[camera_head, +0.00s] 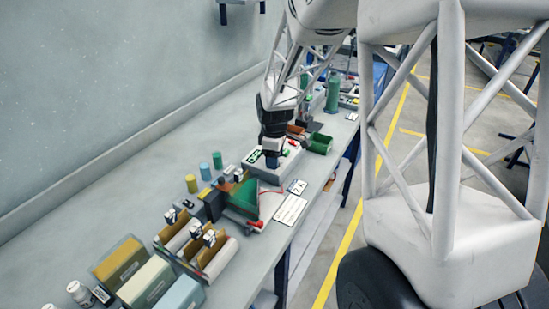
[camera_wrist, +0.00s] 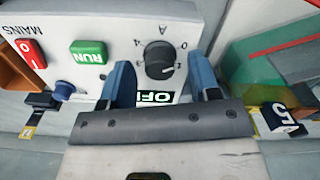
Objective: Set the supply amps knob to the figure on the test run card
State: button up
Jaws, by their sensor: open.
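The supply (camera_head: 272,168) is a pale box on the bench, with my gripper (camera_head: 272,158) over its top. In the wrist view its round black knob (camera_wrist: 159,60) sits between the two blue fingers of my gripper (camera_wrist: 161,68). The fingers are open, one on each side, with gaps to the knob; a pale mark shows at the knob's lower right edge. The display (camera_wrist: 154,97) reads OFF, upside down. A small white card (camera_head: 297,187) in front of the supply seems to read 2A. A larger card (camera_head: 290,209) beside it is too small to read.
On the supply's panel are a green RUN button (camera_wrist: 89,53) and a red MAINS switch (camera_wrist: 32,54). A green wedge-shaped thing (camera_head: 243,197) stands left of the supply, a green bin (camera_head: 320,143) right of it. Racks of boards (camera_head: 197,245) stand nearer.

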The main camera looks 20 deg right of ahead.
jog(key=shift+f, duration=0.15)
jog(key=c, duration=0.9)
